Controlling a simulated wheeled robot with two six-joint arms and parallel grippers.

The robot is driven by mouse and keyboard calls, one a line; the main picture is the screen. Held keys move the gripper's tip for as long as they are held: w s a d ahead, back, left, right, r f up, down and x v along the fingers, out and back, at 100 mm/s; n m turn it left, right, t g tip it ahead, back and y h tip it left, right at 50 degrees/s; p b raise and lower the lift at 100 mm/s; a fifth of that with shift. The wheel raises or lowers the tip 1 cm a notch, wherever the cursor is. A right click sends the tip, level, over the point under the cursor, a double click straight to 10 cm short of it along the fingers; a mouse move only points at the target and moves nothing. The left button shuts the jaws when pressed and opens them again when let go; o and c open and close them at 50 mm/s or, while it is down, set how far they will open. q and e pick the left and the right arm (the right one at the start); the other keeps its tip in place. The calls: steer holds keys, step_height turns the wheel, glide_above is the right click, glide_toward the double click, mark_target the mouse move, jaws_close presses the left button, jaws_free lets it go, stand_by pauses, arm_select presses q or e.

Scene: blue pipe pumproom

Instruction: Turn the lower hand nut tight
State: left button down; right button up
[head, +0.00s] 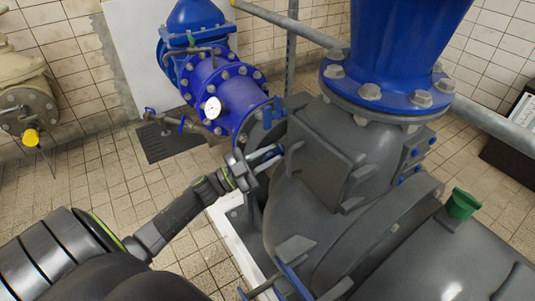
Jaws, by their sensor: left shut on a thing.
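My left arm comes in from the lower left, and its gripper (264,159) reaches the near left side of the grey pump housing (318,150). The two fingers are shut on a small blue part at the cover's edge, which appears to be the lower hand nut (279,149). The fingers hide most of it, so how far it is screwed in cannot be told. Another blue hand nut (272,113) stands above it, clear of the fingers. My right gripper is not in view.
A blue pipe (225,95) with a white gauge (212,108) runs behind the gripper. A large blue flanged pipe (400,50) rises from the housing. A green funnel (462,204) sits at right. Tiled floor (100,195) is free at left.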

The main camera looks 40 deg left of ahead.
arm_select(q)
steer(key=m+g, duration=0.1)
steer(key=m, duration=0.1)
steer(key=m+g, duration=0.1)
steer(key=m, duration=0.1)
steer(key=m+g+h+p, duration=0.1)
steer(key=m, duration=0.2)
steer(key=shift+s+d+f, duration=0.15)
steer(key=shift+d+f, duration=0.1)
steer(key=m, duration=0.1)
steer(key=m+g, duration=0.1)
steer(key=m, duration=0.1)
steer(key=m+g+p, duration=0.1)
steer(key=m, duration=0.1)
steer(key=shift+d+f, duration=0.1)
steer(key=shift+f, duration=0.2)
steer(key=shift+f+m+y, duration=0.15)
steer(key=shift+m+y, duration=0.15)
steer(key=shift+m, duration=0.3)
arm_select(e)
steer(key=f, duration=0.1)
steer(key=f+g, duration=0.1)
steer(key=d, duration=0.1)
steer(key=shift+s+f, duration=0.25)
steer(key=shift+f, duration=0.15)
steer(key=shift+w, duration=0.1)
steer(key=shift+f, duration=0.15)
